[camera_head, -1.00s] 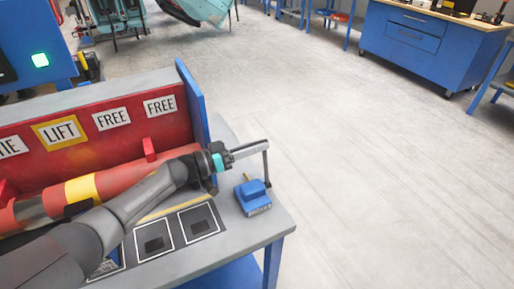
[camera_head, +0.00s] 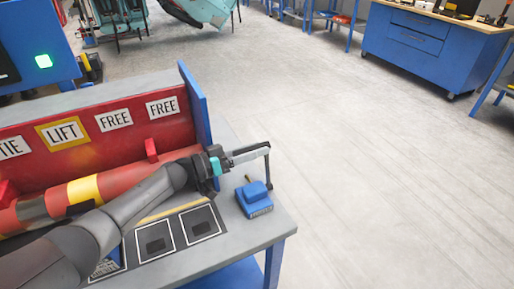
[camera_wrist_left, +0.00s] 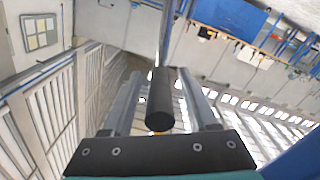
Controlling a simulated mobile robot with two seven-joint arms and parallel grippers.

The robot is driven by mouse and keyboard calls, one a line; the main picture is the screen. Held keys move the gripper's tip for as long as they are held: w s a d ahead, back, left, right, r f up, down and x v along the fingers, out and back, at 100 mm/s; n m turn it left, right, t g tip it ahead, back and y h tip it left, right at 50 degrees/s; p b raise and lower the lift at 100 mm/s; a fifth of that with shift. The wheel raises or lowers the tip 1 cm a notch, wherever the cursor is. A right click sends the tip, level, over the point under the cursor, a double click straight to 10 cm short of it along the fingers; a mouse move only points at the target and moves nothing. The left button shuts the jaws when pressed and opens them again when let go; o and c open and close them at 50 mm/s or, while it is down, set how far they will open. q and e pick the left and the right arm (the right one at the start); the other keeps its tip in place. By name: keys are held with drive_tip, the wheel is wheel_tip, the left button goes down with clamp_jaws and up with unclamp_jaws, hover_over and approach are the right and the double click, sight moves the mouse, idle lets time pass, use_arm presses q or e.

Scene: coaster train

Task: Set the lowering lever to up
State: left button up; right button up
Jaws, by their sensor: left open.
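My left gripper (camera_head: 248,154) reaches right past the end of the red bench housing, above a blue block (camera_head: 254,201). It is open. In the left wrist view, a black cylindrical grip (camera_wrist_left: 161,100) on a thin metal rod lies between the two grey fingers, its end facing the camera. It looks like the lowering lever's handle; I cannot tell whether the fingers touch it. In the head view, a thin dark upright (camera_head: 268,168) runs from the gripper's tip area down to the block, and a small brass stub (camera_head: 249,180) stands on it. My right gripper is out of view.
The red housing (camera_head: 85,145) carries labels including LIFT (camera_head: 63,134) and FREE (camera_head: 114,118). A blue end plate (camera_head: 194,102) stands beside my wrist. The grey bench top (camera_head: 252,235) ends just right of the block. Open floor lies beyond, with a blue workbench (camera_head: 412,45) far off.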

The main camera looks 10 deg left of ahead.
use_arm(q)
drive_tip(key=v, duration=1.4)
drive_tip(key=shift+p, duration=0.45)
drive_tip(key=shift+s+a+r, duration=0.1)
drive_tip(key=shift+a, duration=0.05)
